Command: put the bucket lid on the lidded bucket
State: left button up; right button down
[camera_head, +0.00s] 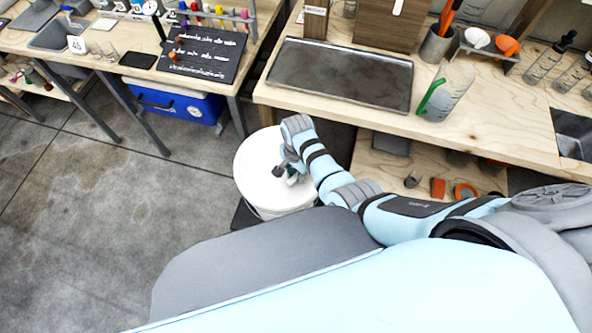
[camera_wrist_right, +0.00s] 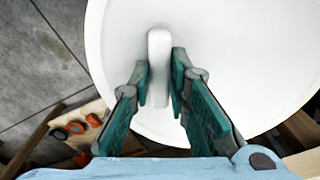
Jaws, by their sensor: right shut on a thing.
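The white round bucket lid (camera_head: 256,158) lies over the top of the white lidded bucket (camera_head: 268,212) in the head view, and looks about level. I cannot tell whether its rim is fully seated or slightly above the bucket. In the right wrist view the lid (camera_wrist_right: 245,50) fills most of the picture, with its white bar handle (camera_wrist_right: 159,45) between the fingers. My right gripper (camera_head: 287,173) is shut on this handle; its green-padded fingers (camera_wrist_right: 160,82) lie on either side of it. The bucket is hidden under the lid in the wrist view. My left gripper is not in view.
The bucket stands on a dark base beside a wooden workbench (camera_head: 290,94) holding a metal tray (camera_head: 342,74) and a clear pitcher with a green handle (camera_head: 447,92). A blue cooler (camera_head: 178,103) sits under the left table. The grey floor at left is clear.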

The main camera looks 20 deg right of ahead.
jog(key=c, duration=1.4)
grip_release()
jog(key=shift+c, duration=0.2)
jog(key=o, duration=0.5)
